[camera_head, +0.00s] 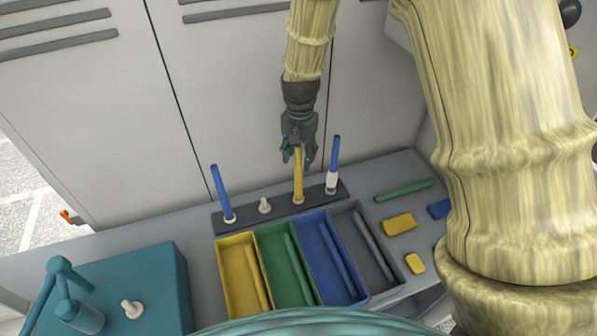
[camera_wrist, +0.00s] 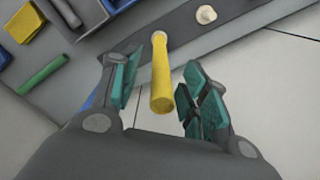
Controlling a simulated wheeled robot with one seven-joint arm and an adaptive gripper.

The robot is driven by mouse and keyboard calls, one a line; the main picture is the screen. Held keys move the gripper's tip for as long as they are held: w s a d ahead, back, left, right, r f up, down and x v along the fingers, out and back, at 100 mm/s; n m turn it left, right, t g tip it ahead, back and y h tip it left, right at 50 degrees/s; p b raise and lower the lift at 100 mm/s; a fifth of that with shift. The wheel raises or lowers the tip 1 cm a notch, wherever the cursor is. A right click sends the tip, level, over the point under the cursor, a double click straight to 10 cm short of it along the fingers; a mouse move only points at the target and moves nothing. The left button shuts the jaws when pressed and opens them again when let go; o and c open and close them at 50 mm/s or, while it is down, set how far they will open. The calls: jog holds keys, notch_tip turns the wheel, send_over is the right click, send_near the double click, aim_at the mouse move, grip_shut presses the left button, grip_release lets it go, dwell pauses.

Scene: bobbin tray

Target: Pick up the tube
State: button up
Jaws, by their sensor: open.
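A yellow tube (camera_head: 298,182) stands upright on a peg of the dark rack (camera_head: 246,215). My gripper (camera_head: 299,153) is above it, pointing down, with the tube's top end between the fingers. In the wrist view, the yellow tube (camera_wrist: 161,80) lies between the teal pads of my open gripper (camera_wrist: 163,88), with gaps visible on both sides. A blue tube (camera_head: 220,192) stands at the rack's left end. Another blue tube (camera_head: 335,155), with a white part low on it, stands at the right end. A green tube (camera_head: 405,190) lies on the table.
An empty cream peg (camera_head: 265,204) stands left of the yellow tube. In front are yellow (camera_head: 225,268), green (camera_head: 266,262), blue (camera_head: 309,252) and grey (camera_head: 388,262) bins holding bars. Yellow blocks (camera_head: 399,224) lie at the right. A teal box (camera_head: 150,275) stands at the left.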

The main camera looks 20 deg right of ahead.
aim_at(299, 164)
jog(key=shift+f+p, duration=0.8)
jog(key=shift+f, duration=1.2)
grip_shut()
